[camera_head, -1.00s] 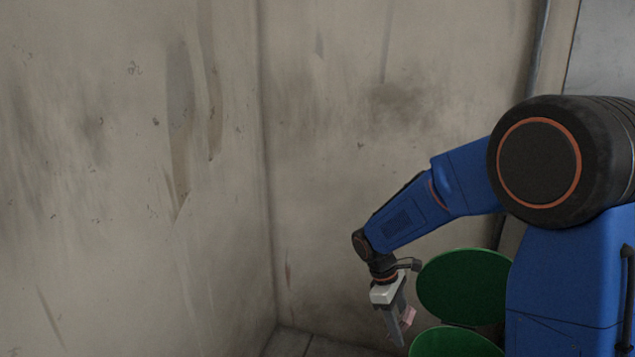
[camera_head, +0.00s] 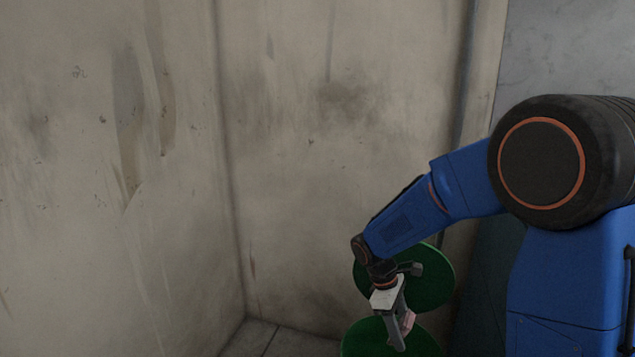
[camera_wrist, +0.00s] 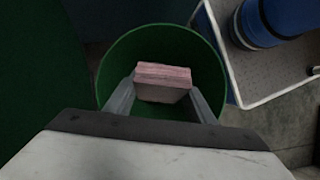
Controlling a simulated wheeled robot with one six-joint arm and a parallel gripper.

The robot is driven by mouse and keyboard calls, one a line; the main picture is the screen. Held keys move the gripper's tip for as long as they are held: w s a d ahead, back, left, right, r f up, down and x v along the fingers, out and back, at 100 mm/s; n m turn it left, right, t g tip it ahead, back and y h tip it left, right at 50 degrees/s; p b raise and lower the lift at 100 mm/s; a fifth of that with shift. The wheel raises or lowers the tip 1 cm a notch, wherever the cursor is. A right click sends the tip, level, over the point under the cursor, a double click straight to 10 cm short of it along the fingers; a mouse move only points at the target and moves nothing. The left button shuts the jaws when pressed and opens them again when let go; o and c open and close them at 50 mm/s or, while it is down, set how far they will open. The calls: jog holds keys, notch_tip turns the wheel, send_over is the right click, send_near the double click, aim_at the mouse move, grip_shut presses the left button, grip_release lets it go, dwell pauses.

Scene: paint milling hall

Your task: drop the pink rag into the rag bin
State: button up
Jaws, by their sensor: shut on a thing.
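The pink rag (camera_wrist: 163,78) is a small folded block, pink on top and paler on its near side. My gripper (camera_wrist: 162,96) is shut on it, with one finger on each side. In the wrist view the rag shows against the inside of a round, dark green bin (camera_wrist: 104,82), within its rim. The head view shows my gripper (camera_head: 398,338) pointing down with the rag (camera_head: 408,320) at its tips, in front of two green round shapes. The upper one (camera_head: 432,283) looks like a raised lid; the lower one (camera_head: 362,340) is cut off by the frame edge.
A stained beige wall (camera_head: 340,150) stands behind the bin, meeting another wall (camera_head: 100,200) in a corner at left. A strip of tiled floor (camera_head: 275,340) is bare in that corner. A dark panel (camera_head: 492,280) stands right of the green shapes.

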jog(key=shift+f, duration=2.3)
jog(key=o, duration=1.2)
jog(key=shift+r, duration=0.1)
jog(key=v, duration=1.7)
jog(key=shift+r, duration=0.1)
